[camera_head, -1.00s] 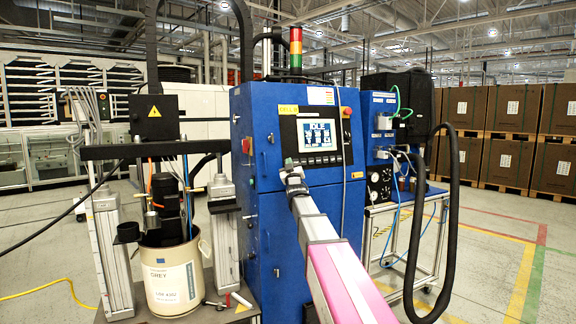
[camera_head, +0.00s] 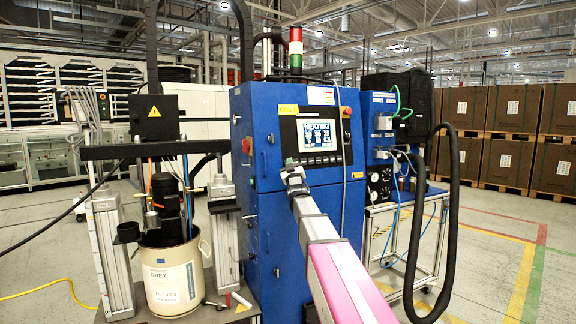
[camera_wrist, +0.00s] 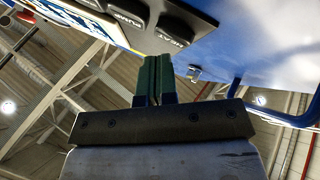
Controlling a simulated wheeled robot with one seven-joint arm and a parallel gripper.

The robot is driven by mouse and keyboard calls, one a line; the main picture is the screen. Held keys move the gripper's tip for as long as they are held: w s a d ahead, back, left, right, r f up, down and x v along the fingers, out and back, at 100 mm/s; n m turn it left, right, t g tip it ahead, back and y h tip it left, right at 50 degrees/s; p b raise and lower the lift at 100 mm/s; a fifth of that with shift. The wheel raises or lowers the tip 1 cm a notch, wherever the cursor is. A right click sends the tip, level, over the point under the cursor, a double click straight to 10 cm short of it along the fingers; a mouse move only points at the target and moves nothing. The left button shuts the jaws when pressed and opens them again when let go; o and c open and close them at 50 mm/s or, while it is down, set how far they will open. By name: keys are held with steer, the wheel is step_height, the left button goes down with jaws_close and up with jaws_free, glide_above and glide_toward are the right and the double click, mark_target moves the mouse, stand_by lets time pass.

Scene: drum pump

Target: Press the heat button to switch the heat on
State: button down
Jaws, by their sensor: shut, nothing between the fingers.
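The heat button (camera_wrist: 174,28) is a dark key with white lettering on the panel's lower edge in the wrist view. Another dark key, apparently labelled PUMP (camera_wrist: 126,14), sits to its left. My gripper (camera_wrist: 152,60) has its two green fingers shut together and empty, with the tips just below and left of the heat button. I cannot tell whether they touch it. In the head view my gripper (camera_head: 290,164) is at the lower left of the display, hiding part of the button row. The display (camera_head: 317,132) on the blue cabinet (camera_head: 262,150) reads HEATING.
A signal tower (camera_head: 296,48) stands on the cabinet, its middle segment pale. A red knob (camera_head: 346,112) is right of the display and another red knob (camera_head: 246,146) is on the left side. A black hose (camera_head: 452,230) hangs at the right. A drum (camera_head: 172,275) stands at the left.

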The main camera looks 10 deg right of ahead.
steer(key=shift+s+d, duration=0.1)
steer(key=shift+s, duration=0.2)
steer(key=shift+s, duration=0.1)
steer(key=s, duration=0.1)
steer(key=s+d, duration=0.1)
steer(key=s, duration=0.1)
steer(key=s+r, duration=0.1)
steer(key=shift+s+d, duration=0.2)
steer(key=shift+d, duration=0.05)
stand_by(0.6)
steer(key=s+f+m+g, duration=0.1)
steer(key=s+f+g, duration=0.25)
steer(key=f, duration=0.85)
steer(key=s+f+m+g+h, duration=0.1)
steer(key=s+f+g, duration=0.3)
steer(key=f, duration=0.7)
steer(key=s+f+m+g, duration=0.15)
steer(key=f+g, duration=0.35)
steer(key=f, duration=0.7)
steer(key=s+f+m+g, duration=0.1)
steer(key=s+f+g, duration=0.5)
steer(key=s+f, duration=0.3)
steer(key=s+f+g, duration=0.6)
steer(key=s+f, duration=0.4)
steer(key=s, duration=0.7)
steer(key=shift+m, duration=0.35)
